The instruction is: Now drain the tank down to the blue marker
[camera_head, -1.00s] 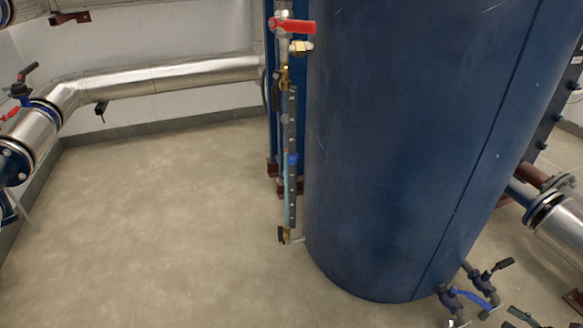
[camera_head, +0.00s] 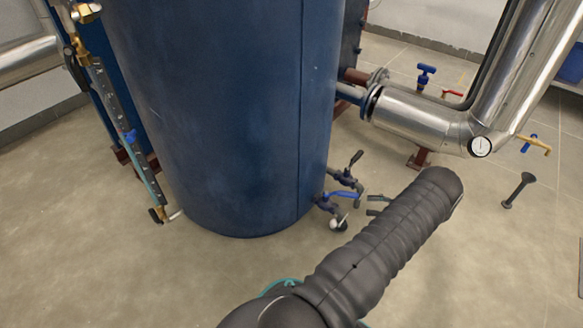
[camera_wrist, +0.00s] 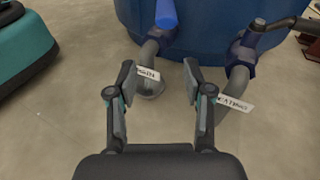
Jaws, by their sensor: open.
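The tall blue tank (camera_head: 235,110) stands in the middle of the head view. Its sight gauge (camera_head: 112,98) runs down its left side, with the blue marker (camera_head: 130,137) partway up; I cannot read the liquid level exactly. At the tank's lower right are two small valves, one with a blue lever (camera_head: 343,194), one with a black lever (camera_head: 356,158). My gripper (camera_head: 376,205) is open and empty just right of them. In the wrist view, the blue lever (camera_wrist: 166,14) lies ahead, beyond the fingertips; the black lever (camera_wrist: 288,22) is to the right.
White tags (camera_wrist: 236,103) hang by the valves. A silver insulated pipe (camera_head: 420,118) with a dial gauge (camera_head: 480,147) passes behind my arm, with other valves (camera_head: 426,75) beyond. A black stand (camera_head: 518,190) is on the floor at right. The floor left of the tank is clear.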

